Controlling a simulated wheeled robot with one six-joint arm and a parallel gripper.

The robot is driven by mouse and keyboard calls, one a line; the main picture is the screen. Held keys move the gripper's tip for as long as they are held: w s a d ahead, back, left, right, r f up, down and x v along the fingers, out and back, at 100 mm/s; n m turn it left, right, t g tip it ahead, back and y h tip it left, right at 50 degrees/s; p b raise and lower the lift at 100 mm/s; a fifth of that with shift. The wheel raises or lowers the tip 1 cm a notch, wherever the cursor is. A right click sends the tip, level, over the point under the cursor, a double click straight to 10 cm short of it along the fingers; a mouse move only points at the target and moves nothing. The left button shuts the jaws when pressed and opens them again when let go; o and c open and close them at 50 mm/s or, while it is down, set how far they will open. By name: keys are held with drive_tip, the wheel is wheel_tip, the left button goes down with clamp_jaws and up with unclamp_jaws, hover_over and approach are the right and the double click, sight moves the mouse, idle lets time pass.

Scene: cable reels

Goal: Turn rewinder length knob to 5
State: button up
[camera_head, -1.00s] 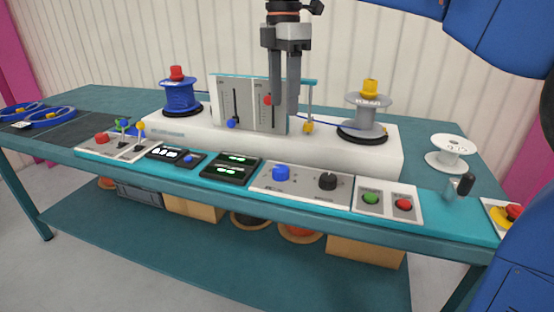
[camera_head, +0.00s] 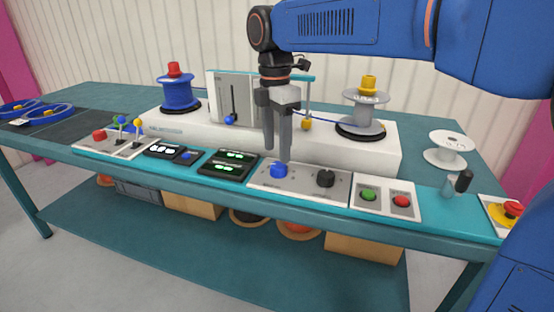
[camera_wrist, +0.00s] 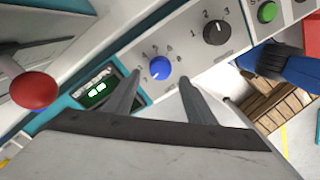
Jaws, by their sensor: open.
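A blue knob (camera_head: 279,170) and a black knob (camera_head: 326,178) sit on one pale panel (camera_head: 303,184) at the front of the rewinder. In the wrist view, numbers ring the blue knob (camera_wrist: 160,67) and the black knob (camera_wrist: 217,33). I cannot read which knob is labelled length, nor be sure of the blue knob's setting. My gripper (camera_head: 277,154) points down just above the blue knob, open and empty. In the wrist view, its fingertips (camera_wrist: 160,79) flank the blue knob with gaps on both sides.
Displays (camera_head: 228,162) lie left of the knob panel. Green (camera_head: 368,195) and red (camera_head: 401,201) buttons lie right. A slider panel (camera_head: 229,100) and a grey reel (camera_head: 366,112) stand behind. A red ball (camera_wrist: 34,90) is close in the wrist view.

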sight(277, 165)
drive_tip(key=shift+s+f, duration=0.1)
drive_tip(key=shift+f, duration=2.1)
drive_tip(key=c, duration=1)
